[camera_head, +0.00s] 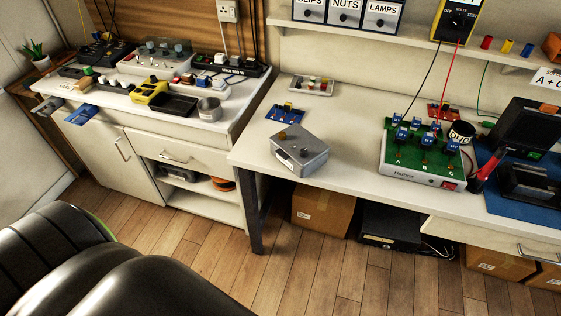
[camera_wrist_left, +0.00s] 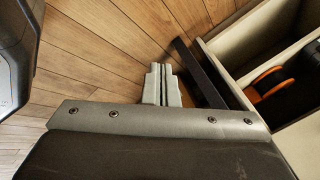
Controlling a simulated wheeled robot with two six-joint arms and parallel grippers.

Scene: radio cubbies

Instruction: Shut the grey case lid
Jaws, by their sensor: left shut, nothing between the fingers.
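The grey case (camera_head: 299,152) sits on the near left part of the right-hand bench, with a small brass-coloured piece on its top. Its top looks roughly flat, and I cannot tell whether the lid is a little raised. My left gripper (camera_wrist_left: 167,68) shows in the left wrist view with its two grey fingers together and nothing between them. It is over the wooden floor, beside a dark bench leg and an open shelf. The case is not in that view. Neither gripper shows in the head view.
A blue board (camera_head: 285,114) lies behind the case, and a green circuit board unit (camera_head: 421,155) stands to its right. A black padded shape (camera_head: 120,270) fills the lower left. An orange reel (camera_wrist_left: 268,82) sits in the shelf. The bench (camera_head: 345,165) is clear right of the case.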

